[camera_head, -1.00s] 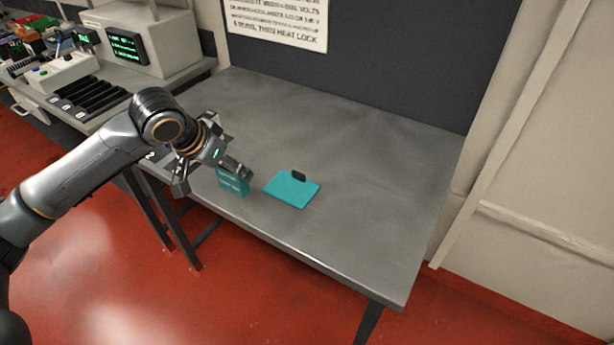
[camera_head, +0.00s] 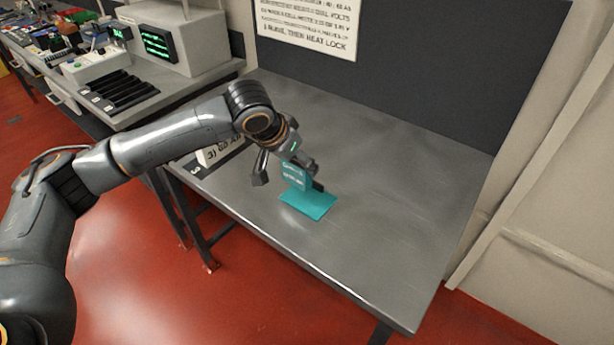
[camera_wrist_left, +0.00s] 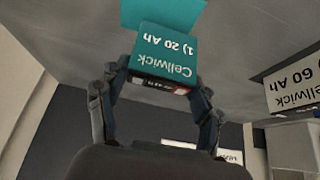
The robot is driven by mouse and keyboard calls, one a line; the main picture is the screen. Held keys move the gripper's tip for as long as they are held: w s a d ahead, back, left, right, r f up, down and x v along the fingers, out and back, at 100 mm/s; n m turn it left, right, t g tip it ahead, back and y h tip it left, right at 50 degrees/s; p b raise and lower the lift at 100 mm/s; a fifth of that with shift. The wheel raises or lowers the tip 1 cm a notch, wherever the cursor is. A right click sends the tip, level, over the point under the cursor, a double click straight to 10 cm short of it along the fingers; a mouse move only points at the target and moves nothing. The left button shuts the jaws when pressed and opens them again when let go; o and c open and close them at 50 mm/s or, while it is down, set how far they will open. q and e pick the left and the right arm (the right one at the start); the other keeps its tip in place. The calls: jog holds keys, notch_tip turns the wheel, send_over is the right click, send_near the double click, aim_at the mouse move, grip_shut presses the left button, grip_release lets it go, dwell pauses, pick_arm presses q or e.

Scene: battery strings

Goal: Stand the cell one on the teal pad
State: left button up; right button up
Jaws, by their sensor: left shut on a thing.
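Cell one is a teal block with white lettering (camera_head: 294,177), held upright in the head view at the back left part of the teal pad (camera_head: 310,206). My left gripper (camera_head: 287,170) is shut on the cell, with a finger on either side. In the left wrist view the cell (camera_wrist_left: 166,54) reads "Cellwick 1) 20 Ah" upside down between the fingers (camera_wrist_left: 155,86), and the pad (camera_wrist_left: 160,12) shows just beyond it. I cannot tell whether the cell's bottom touches the pad. My right gripper is not in view.
A white cell marked "3) 60 Ah" (camera_head: 220,151) is on the bench left of the gripper. The grey bench top (camera_head: 400,190) is clear to the right. A dark panel (camera_head: 430,85) rises behind.

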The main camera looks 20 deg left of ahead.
aim_at(306, 180)
pick_arm(q)
jog(key=shift+w+d+f, duration=0.25)
jog(key=shift+d+f, duration=0.55)
jog(key=shift+f, duration=0.15)
jog(key=f, duration=0.2)
jog(key=f+p, duration=0.1)
jog(key=shift+w+d+f, duration=0.1)
jog(key=shift+d, duration=0.15)
jog(key=shift+f, duration=0.25)
jog(key=o, duration=1.4)
jog(key=shift+f, duration=0.1)
jog(key=v, duration=1.2)
jog(key=shift+b, duration=0.3)
